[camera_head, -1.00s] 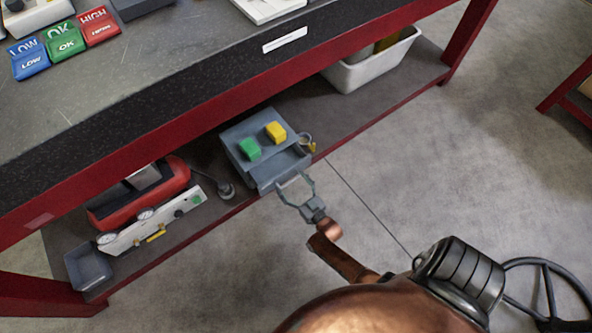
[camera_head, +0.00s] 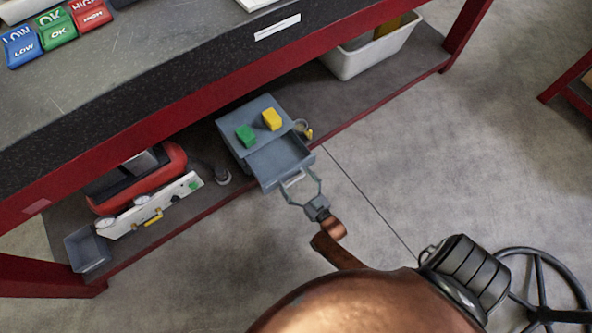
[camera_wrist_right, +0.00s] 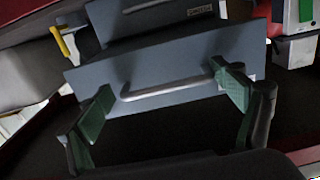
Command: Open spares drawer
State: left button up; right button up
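A small grey-blue drawer cabinet (camera_head: 233,133) stands on the low shelf under the bench. One drawer (camera_head: 282,157) is pulled part-way out and its inside looks empty. The drawer front (camera_wrist_right: 165,110) with its silver bar handle (camera_wrist_right: 170,90) fills the middle of the right wrist view. My left gripper is not in view.
A green block (camera_head: 245,135) and a yellow block (camera_head: 271,119) lie on the cabinet top. A padlock-like item (camera_head: 303,129) is at its right side. A white bin (camera_head: 370,60) and a red machine (camera_head: 140,180) share the shelf.

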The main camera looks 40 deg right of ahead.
jog(key=shift+a, duration=0.1)
jog(key=shift+s, duration=0.1)
jog(key=s, duration=0.7)
jog(key=shift+a, duration=0.25)
jog(key=shift+s, duration=0.1)
